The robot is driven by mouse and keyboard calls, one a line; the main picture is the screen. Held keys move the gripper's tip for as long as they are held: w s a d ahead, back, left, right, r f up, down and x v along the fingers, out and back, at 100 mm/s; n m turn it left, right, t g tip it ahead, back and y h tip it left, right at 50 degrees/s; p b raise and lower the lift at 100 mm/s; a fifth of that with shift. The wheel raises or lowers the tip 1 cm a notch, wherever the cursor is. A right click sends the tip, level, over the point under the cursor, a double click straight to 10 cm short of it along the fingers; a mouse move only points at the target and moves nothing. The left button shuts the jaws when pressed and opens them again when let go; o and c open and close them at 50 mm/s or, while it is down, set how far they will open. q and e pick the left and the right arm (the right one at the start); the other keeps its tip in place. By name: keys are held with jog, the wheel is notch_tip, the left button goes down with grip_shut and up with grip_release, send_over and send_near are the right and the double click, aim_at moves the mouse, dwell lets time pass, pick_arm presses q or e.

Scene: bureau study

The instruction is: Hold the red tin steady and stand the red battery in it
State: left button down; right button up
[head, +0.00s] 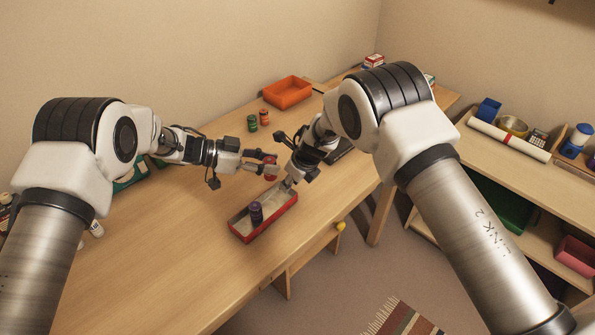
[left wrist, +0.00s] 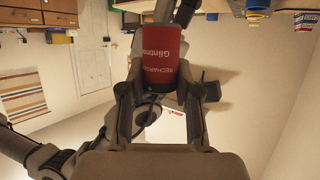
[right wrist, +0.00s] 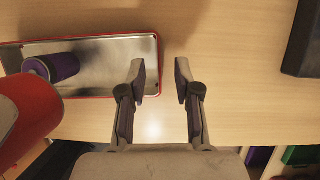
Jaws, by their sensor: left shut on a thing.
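My left gripper (head: 266,166) is shut on the red battery (head: 270,171), held in the air above the far side of the tin. The red battery (left wrist: 160,58) fills the top middle of the left wrist view, between the fingertips. The red tin (head: 242,238) is a long shallow tray with a grey inside, lying on the desk. A purple battery (head: 256,213) stands in its near-left part. My right gripper (right wrist: 160,82) is open at the tin's end. Its fingers lie on either side of the end wall of the tin (right wrist: 157,62); whether they touch is unclear.
Green and red batteries (head: 258,120) stand farther back on the desk (head: 170,270), before an orange tray (head: 288,91). A dark object (right wrist: 300,45) lies beyond my right gripper. Shelves (head: 510,148) stand at the right.

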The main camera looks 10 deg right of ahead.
jog(key=shift+x, duration=1.55)
grip_shut()
pick_arm(q)
send_over(272, 207)
jog(key=shift+f, duration=5.45)
jog(key=c, duration=0.7)
grip_release()
jog(key=shift+c, duration=0.2)
